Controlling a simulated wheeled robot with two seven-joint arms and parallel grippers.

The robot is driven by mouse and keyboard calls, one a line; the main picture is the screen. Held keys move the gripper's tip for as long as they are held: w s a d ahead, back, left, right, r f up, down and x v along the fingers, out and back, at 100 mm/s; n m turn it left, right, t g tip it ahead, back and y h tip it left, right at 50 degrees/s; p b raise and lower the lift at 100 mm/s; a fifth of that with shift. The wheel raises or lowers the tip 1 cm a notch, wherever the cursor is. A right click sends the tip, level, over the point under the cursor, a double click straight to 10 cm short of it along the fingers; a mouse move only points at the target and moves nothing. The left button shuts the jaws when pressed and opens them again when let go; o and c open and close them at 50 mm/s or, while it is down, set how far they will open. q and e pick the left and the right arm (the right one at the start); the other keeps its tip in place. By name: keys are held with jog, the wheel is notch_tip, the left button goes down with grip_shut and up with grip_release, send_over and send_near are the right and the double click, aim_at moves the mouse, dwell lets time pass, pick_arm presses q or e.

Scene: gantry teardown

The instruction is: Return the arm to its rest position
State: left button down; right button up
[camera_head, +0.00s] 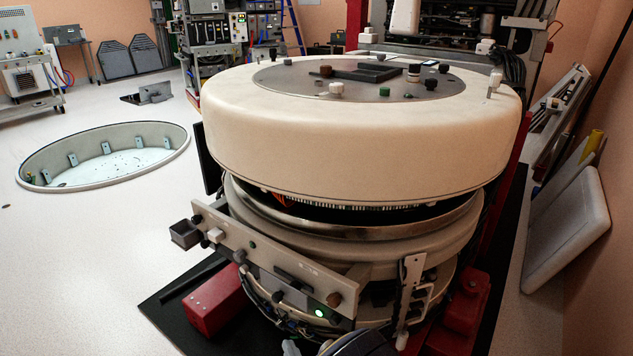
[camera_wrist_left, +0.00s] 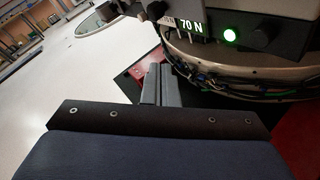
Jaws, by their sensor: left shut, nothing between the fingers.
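My left gripper (camera_wrist_left: 160,84) shows in the left wrist view with its two grey fingers together and nothing between them. It points toward the lower front of the gantry, near a red block (camera_wrist_left: 150,72) and below a panel with a lit green lamp (camera_wrist_left: 230,34) and a "70 N" readout (camera_wrist_left: 191,24). In the head view only a small grey part of my left gripper (camera_head: 290,348) shows at the bottom edge, in front of the gantry's base. The gantry (camera_head: 350,140) is a large cream ring lying flat on its stand. My right gripper is not seen.
A front panel (camera_head: 270,260) with a dark box (camera_head: 185,233) juts out at the left. Red blocks (camera_head: 214,300) stand on the black mat (camera_head: 165,305). A round floor pit (camera_head: 105,155) lies left. White panels (camera_head: 568,230) lean right. The floor at lower left is clear.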

pick_arm(q)
jog(key=s+a+r+n+g+y, duration=0.2)
jog(key=a+n+g, duration=0.2)
jog(key=a+n, duration=0.2)
jog(key=s+a+r+n+g+y, duration=0.2)
jog(key=a+n+g, duration=0.1)
jog(key=a+n, duration=0.25)
jog(key=s+a+r+n+g+h, duration=0.3)
jog(key=s+n+h, duration=0.1)
jog(key=s+n, duration=0.4)
jog(key=s+a+r+n+g+h, duration=0.35)
jog(key=s+n+h, duration=0.2)
jog(key=n, duration=0.45)
jog(key=s+d+r+n+t+h+p, duration=0.1)
jog(key=r+n+p, duration=0.3)
jog(key=r+p, duration=1)
jog(key=s+d+r+n+t+h+p, duration=0.1)
jog(key=r+n+p, duration=0.4)
jog(key=r+p, duration=1)
notch_tip(320, 180, up, 7)
jog(key=shift+s+d+t+h+p, duration=0.3)
jog(key=shift+s+t+h, duration=0.4)
jog(key=shift+t+h, duration=0.4)
